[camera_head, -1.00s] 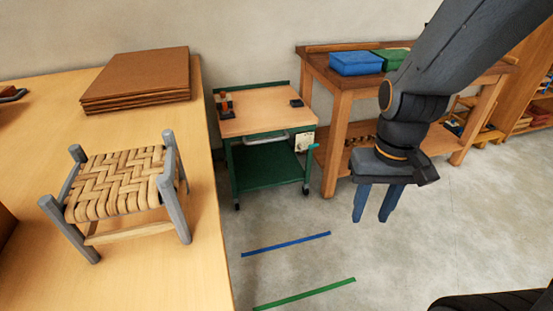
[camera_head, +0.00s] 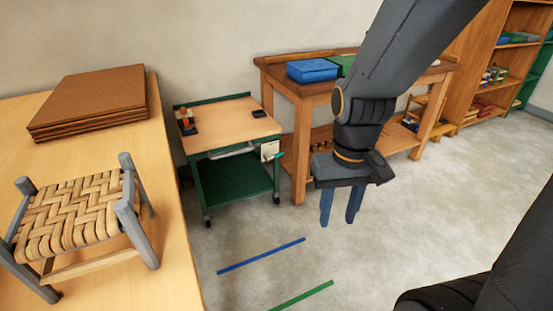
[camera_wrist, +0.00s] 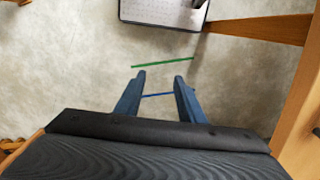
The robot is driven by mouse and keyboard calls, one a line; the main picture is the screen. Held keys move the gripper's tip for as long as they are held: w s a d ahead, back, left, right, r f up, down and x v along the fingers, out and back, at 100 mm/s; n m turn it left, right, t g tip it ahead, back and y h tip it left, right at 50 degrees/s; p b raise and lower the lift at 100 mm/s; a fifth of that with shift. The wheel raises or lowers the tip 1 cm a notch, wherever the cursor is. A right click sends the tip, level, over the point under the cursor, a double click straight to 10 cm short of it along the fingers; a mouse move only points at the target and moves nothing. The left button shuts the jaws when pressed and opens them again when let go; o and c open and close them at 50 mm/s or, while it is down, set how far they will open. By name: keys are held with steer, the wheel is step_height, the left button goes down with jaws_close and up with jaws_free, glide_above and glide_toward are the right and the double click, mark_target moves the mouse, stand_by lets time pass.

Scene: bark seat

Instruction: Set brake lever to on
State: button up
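A green cart (camera_head: 235,183) with a wooden top stands against the back wall. A white plate (camera_head: 270,150) with a small teal lever (camera_head: 281,155) is on its right front side; it looks like the brake lever, but its markings are too small to read. My gripper (camera_head: 338,217) hangs in front of the workbench, to the right of the cart, fingers pointing down. Its fingers are apart and empty, also in the wrist view (camera_wrist: 160,78). It is clear of the lever, which I cannot make out in the wrist view.
A table with a woven seat (camera_head: 75,215) and brown boards (camera_head: 90,105) fills the left. A workbench (camera_head: 300,150) with a blue box (camera_head: 312,71) stands behind my gripper. Blue (camera_head: 262,255) and green (camera_head: 302,296) floor strips lie on open floor before the cart.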

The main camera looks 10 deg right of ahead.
stand_by(0.4)
steer(key=o, duration=0.4)
steer(key=shift+w, duration=0.15)
steer(key=o, duration=0.4)
steer(key=w+d+f+t+b, duration=0.1)
steer(key=w+f+t+b, duration=0.2)
steer(key=w+f+b, duration=0.5)
steer(key=w+d+f+n+t+b, duration=0.1)
steer(key=w+f+t+b, duration=0.2)
steer(key=w, duration=2.1)
steer(key=w+d+f+t+b, duration=0.2)
steer(key=w+f+t+b, duration=0.2)
steer(key=w+f+b, duration=0.9)
steer(key=shift+w+f+n+b, duration=0.2)
steer(key=shift+w+b, duration=0.25)
steer(key=shift+w, duration=0.4)
steer(key=shift+w+f+n+b, duration=0.15)
steer(key=shift+w+b, duration=0.25)
steer(key=shift+w, duration=0.45)
steer(key=shift+c, duration=0.2)
steer(key=w+f+n+t+y+b, duration=0.2)
steer(key=w+f+t+y+b, duration=0.15)
steer(key=w+f+b, duration=0.65)
steer(key=w+f+n+t+y+b, duration=0.2)
steer(key=w+f+t+b, duration=0.2)
steer(key=w+f+b, duration=0.6)
steer(key=w+a+r+b, duration=0.2)
steer(key=w+a+b, duration=0.1)
steer(key=w, duration=0.6)
steer(key=shift+r, duration=0.4)
